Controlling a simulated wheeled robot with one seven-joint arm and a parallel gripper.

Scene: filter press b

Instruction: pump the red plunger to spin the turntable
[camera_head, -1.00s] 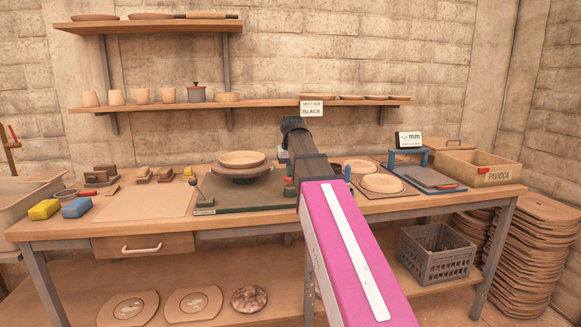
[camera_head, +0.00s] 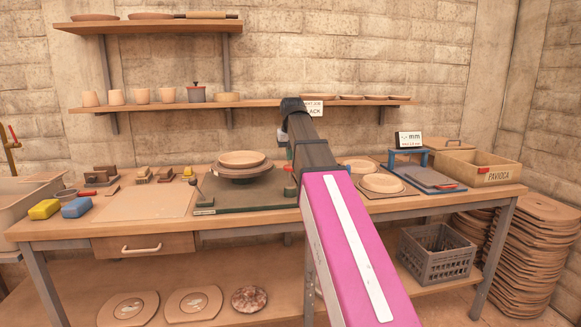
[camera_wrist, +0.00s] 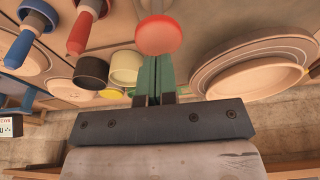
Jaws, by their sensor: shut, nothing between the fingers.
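The red plunger shows a round red knob (camera_wrist: 158,35) in the wrist view, just beyond my fingertips. My gripper (camera_wrist: 152,62) has green fingers close together, shut with nothing between them. I cannot tell whether the fingertips touch the knob. In the head view my arm hides most of the gripper and the plunger area. The turntable (camera_head: 243,179) stands left of my arm on a dark green base and carries a stack of pale round dishes (camera_head: 241,159). The dishes also show at the right of the wrist view (camera_wrist: 255,85).
A measuring stand (camera_head: 407,158) with a display and a wooden box (camera_head: 478,168) stand right of my arm. Red- and blue-handled tools (camera_wrist: 82,32) lie near the gripper. A shelf (camera_head: 240,104) runs behind.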

